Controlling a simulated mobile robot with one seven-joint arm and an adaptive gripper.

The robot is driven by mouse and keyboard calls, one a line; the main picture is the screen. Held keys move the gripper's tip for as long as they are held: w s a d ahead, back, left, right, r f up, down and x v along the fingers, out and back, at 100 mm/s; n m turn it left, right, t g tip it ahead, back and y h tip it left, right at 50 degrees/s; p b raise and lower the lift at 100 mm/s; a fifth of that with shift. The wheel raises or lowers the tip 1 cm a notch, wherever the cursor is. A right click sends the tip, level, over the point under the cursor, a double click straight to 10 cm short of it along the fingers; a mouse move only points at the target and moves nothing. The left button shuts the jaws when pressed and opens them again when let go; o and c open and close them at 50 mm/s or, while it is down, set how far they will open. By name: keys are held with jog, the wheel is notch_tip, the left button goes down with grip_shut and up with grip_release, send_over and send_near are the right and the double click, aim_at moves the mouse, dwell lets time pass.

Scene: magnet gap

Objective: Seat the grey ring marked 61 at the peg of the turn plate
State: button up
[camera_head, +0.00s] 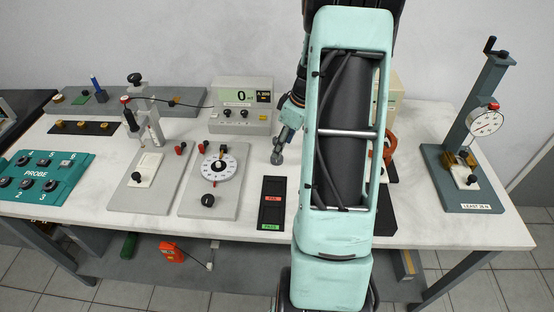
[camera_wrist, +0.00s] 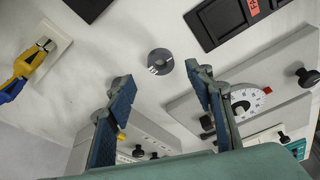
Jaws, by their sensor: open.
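A dark grey ring (camera_wrist: 160,62) with white marks lies flat on the pale bench top in the wrist view. I cannot read its number. In the head view I cannot make it out. My gripper (camera_wrist: 158,78) is open and empty, its fingertips on either side of the ring in the picture and above the bench. In the head view my gripper (camera_head: 278,157) is over the bench, right of the turn plate. The turn plate (camera_head: 217,168) is a white dial on a grey base with a small post near its middle. It also shows in the wrist view (camera_wrist: 250,101).
A black tray (camera_head: 264,219) with red and green labels lies below my gripper in the head view; it shows at the top of the wrist view (camera_wrist: 208,28). A gauge stand (camera_head: 455,185) is far right. A meter box (camera_head: 241,119) stands behind the turn plate.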

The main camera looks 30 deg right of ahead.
jog(key=shift+x, duration=2.7)
jog(key=shift+s, duration=0.1)
jog(key=shift+c, duration=0.5)
jog(key=c, duration=1.1)
jog(key=shift+c, duration=0.2)
jog(key=shift+r, duration=0.1)
